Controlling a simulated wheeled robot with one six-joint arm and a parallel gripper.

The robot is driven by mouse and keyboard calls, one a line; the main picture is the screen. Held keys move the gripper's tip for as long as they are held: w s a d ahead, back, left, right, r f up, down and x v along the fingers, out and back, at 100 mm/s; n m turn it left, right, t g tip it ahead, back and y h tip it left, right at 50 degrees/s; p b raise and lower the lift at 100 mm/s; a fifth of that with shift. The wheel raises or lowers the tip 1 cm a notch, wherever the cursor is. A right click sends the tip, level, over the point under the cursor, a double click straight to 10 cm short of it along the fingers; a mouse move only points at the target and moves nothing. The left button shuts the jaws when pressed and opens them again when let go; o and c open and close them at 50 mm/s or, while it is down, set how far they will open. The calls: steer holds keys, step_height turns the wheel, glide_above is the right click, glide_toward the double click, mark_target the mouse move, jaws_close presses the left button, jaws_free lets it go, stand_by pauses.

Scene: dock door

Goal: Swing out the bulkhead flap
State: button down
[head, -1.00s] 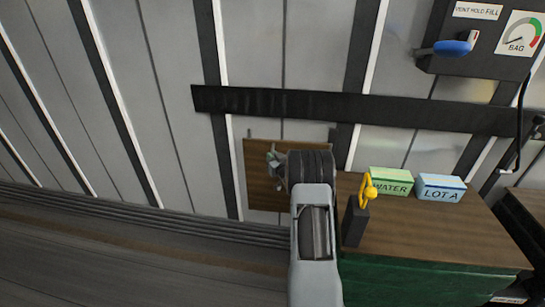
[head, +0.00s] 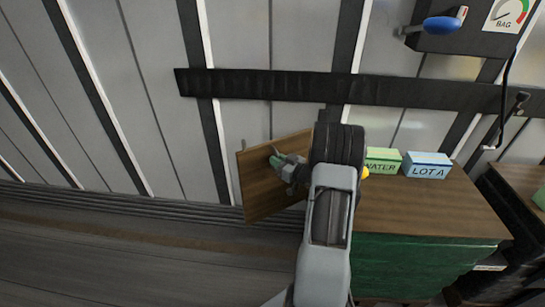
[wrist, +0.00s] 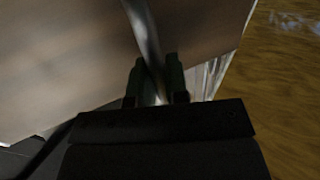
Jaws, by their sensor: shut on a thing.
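The bulkhead flap is a brown wooden panel (head: 258,193) in the middle of the head view, standing tilted out from the grey ribbed wall. In the wrist view its pale brown face (wrist: 70,60) fills the upper left. My gripper (head: 277,161) is at the flap's upper middle, on its handle. In the wrist view my gripper (wrist: 160,82) is shut on a thin metal bar handle (wrist: 146,35) that runs up between the two fingers. My arm hides the flap's right edge in the head view.
Right of my arm, a green box (head: 422,262) with a wooden top carries a green WATER block (head: 383,160) and a blue LOT A block (head: 427,165). A black rail (head: 260,84) crosses the wall above the flap. A blue-handled lever (head: 441,26) is at upper right. Floor at left is clear.

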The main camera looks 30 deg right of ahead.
steer(key=shift+s, duration=0.3)
steer(key=c, duration=1.1)
jaws_free()
steer(key=shift+c, duration=0.2)
